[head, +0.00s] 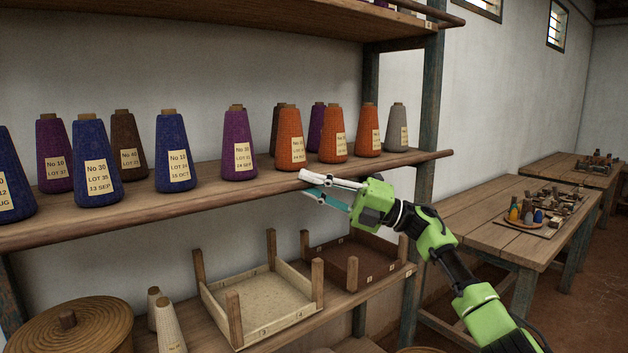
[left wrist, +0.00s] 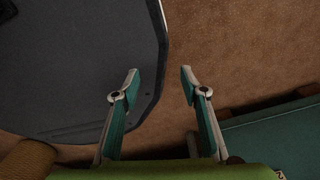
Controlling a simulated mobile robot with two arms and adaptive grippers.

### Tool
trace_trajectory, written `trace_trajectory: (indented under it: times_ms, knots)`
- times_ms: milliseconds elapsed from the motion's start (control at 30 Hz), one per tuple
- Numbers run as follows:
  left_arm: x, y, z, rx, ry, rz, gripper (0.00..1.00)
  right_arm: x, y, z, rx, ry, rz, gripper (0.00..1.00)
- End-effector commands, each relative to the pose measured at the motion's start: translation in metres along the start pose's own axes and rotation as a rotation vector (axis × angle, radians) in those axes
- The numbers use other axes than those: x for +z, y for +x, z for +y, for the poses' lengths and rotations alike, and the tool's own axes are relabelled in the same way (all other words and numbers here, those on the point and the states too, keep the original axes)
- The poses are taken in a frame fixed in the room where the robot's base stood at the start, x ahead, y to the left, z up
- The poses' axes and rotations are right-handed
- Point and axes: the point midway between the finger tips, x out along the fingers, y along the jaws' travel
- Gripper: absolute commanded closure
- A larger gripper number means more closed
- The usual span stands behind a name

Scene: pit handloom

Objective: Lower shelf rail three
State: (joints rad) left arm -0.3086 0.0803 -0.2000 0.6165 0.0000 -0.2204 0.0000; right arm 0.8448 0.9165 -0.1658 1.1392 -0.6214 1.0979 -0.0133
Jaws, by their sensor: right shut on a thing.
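The middle shelf's wooden front rail (head: 425,158) runs along the shelf edge in the head view, with its right end sticking out past the post. I cannot read a number on it. My right gripper (head: 305,184) comes from the right and is shut on this rail, one finger on top and one below. The rail is level with the shelf, below the cones. My left gripper (left wrist: 160,74) shows only in the left wrist view, open and empty above the brown floor.
Yarn cones, such as an orange one (head: 290,139), stand on the middle shelf close behind the rail. The lower shelf holds a cream tray (head: 262,312), a brown tray (head: 385,262) and a lidded basket (head: 70,335). Tables (head: 490,215) stand at right.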

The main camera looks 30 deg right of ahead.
Motion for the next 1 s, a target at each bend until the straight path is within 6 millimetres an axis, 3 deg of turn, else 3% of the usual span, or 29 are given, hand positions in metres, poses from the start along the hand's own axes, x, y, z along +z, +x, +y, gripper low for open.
trace_trajectory:
  times_ms: [300,900,933,1000]
  knots:
    - [-0.011,0.011,-0.002,-0.003,0.000,0.015,0.60,-0.005,-0.004,-0.016,-0.007,0.005,0.003,1.00]
    - [-0.011,0.012,-0.002,-0.002,0.000,0.016,0.60,-0.005,-0.005,-0.018,-0.008,0.005,0.000,1.00]
    - [-0.010,0.012,-0.002,-0.002,0.000,0.015,0.60,-0.005,-0.005,-0.018,-0.008,0.005,0.000,0.83]
    - [-0.009,0.012,-0.001,-0.002,0.000,0.013,0.60,-0.005,-0.005,-0.017,-0.006,0.005,0.000,0.68]
